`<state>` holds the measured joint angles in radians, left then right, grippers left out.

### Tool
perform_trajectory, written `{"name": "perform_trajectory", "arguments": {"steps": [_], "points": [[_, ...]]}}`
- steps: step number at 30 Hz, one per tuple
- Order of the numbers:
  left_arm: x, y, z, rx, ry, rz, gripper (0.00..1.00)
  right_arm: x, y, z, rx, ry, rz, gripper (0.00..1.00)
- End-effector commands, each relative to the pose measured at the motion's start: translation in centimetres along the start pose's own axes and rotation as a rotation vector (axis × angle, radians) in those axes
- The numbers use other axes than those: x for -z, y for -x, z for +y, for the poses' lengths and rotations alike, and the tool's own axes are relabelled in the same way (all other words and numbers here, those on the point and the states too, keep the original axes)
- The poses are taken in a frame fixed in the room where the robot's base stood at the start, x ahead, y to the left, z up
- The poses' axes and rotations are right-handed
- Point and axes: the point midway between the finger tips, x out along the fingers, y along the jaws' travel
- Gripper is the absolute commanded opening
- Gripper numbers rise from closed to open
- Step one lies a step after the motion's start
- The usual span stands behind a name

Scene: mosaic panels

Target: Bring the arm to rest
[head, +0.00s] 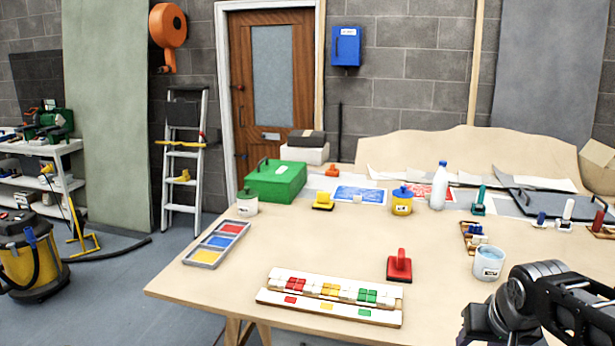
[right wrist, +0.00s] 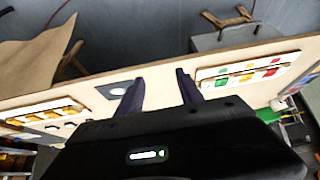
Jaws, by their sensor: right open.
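My right arm (head: 530,300) comes in at the lower right of the head view, over the table's front right part. My right gripper (right wrist: 160,88) shows in the right wrist view with its two dark fingers apart and nothing between them. The table edge and floor lie beyond the fingertips. The mosaic panel (right wrist: 252,68) with green, yellow and red tiles is to the right of the fingers, apart from them. The same white panel (head: 330,298) lies at the table's front in the head view. My left gripper is not in view.
On the wooden table (head: 225,290) are a red-handled float (head: 399,266), a pale bucket (head: 488,263), a tray of coloured tiles (head: 217,244), a green toolbox (head: 275,182) and a white bottle (head: 439,187). The table's middle is mostly clear.

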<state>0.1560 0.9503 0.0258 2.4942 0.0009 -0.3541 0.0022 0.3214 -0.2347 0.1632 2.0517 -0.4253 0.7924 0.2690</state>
Motion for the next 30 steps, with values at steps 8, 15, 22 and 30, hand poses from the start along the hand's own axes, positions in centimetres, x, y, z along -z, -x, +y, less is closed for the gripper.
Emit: {"name": "perform_trajectory", "arguments": {"steps": [8,15,22,30], "points": [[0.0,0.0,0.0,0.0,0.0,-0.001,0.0,1.6,-2.8,-3.2,0.107,0.024,0.116,0.43],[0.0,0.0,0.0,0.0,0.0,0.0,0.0,-0.6,-9.8,-8.3,0.239,0.028,0.132,0.43],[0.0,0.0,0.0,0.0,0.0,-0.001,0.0,-9.9,-19.4,-14.6,0.349,0.0,0.034,0.43],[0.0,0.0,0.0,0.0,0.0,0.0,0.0,-29.2,-26.0,-19.1,0.368,-0.02,-0.238,0.43]]}}
